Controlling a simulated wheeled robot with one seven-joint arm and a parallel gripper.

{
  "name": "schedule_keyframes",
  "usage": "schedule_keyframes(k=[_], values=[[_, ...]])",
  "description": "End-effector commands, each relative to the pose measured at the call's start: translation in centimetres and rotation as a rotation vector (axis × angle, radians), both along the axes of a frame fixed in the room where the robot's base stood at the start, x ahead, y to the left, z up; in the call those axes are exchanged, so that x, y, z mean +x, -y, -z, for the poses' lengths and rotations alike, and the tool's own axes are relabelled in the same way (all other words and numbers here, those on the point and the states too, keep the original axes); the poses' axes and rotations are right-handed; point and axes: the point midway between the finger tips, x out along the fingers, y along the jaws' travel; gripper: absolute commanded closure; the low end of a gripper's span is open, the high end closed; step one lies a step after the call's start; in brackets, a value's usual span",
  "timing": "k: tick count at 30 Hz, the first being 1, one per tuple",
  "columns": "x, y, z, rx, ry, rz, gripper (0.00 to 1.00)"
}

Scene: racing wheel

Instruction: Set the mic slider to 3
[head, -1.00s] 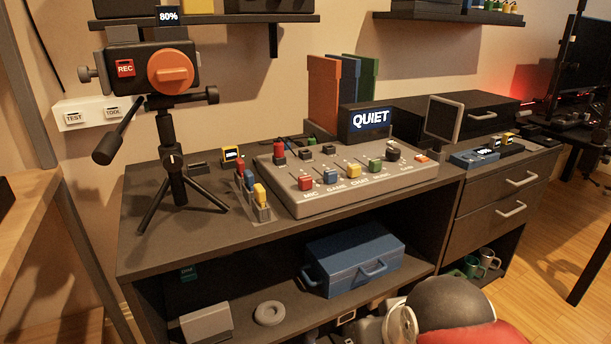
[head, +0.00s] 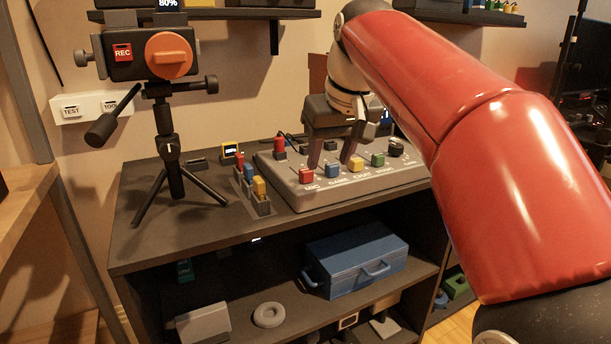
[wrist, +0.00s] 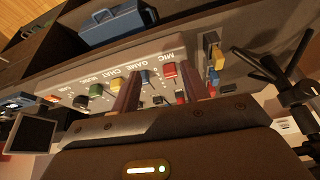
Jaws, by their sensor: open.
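The grey mixer panel (head: 400,180) has a row of coloured slider knobs. The red mic knob (head: 306,176) sits at the front left, just behind the MIC label. It also shows in the wrist view (wrist: 170,70), beside the MIC lettering. My gripper (head: 331,160) is open, pointing down over the left part of the panel, with nothing held. In the wrist view the red knob appears between the fingers. I cannot tell whether a finger touches the panel. The mic scale marks are too small to read.
Blue (head: 333,170), yellow (head: 356,164) and green (head: 378,159) knobs stand close to the right of the mic knob. A small rack of coloured pieces (head: 260,208) is left of the panel. A camera on a tripod (head: 170,150) stands further left.

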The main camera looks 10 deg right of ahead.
Motion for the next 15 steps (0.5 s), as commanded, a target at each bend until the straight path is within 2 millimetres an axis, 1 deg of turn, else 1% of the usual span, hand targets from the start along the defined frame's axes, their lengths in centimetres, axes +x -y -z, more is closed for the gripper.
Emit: schedule_keyframes(k=[1, 3, 6, 9, 11, 15], values=[[1.5, -0.5, -0.1, -0.003, -0.004, -0.02, 0.55], [2.8, -1.1, -0.7, -0.007, -0.007, -0.045, 0.55], [4.0, -1.7, -1.1, -0.01, -0.012, -0.069, 0.55], [4.5, -2.0, -1.3, -0.013, -0.013, -0.083, 0.55], [4.7, -2.1, -1.0, -0.013, -0.016, -0.087, 0.55], [5.3, -2.3, 0.6, -0.014, -0.016, -0.087, 0.55]])
